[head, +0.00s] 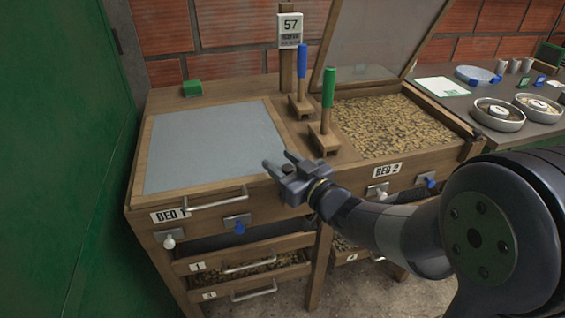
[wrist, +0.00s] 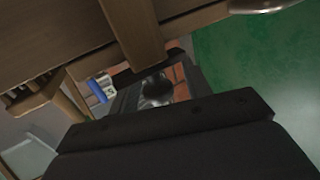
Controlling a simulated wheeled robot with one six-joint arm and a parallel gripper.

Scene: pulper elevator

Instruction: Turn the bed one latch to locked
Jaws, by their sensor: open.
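Bed 1 (head: 212,145) is the left wooden cabinet, its grey lid lying closed. Its front carries the BED 1 label (head: 171,214) and a long metal handle (head: 217,200). Two small metal plates sit on this front: one with a white knob (head: 168,242) at the left, one with a blue knob (head: 239,228) at the right. I cannot tell which is the latch or its position. My gripper (head: 277,164) is open and empty, above and to the right of the blue knob, apart from it. In the wrist view, my gripper's dark fingers (wrist: 157,92) show near a blue item (wrist: 102,87).
Bed 2 (head: 390,125) at the right has a raised lid and holds brown beans. Blue (head: 303,62) and green (head: 328,88) upright levers stand between the beds. Drawers (head: 245,266) lie below bed 1.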

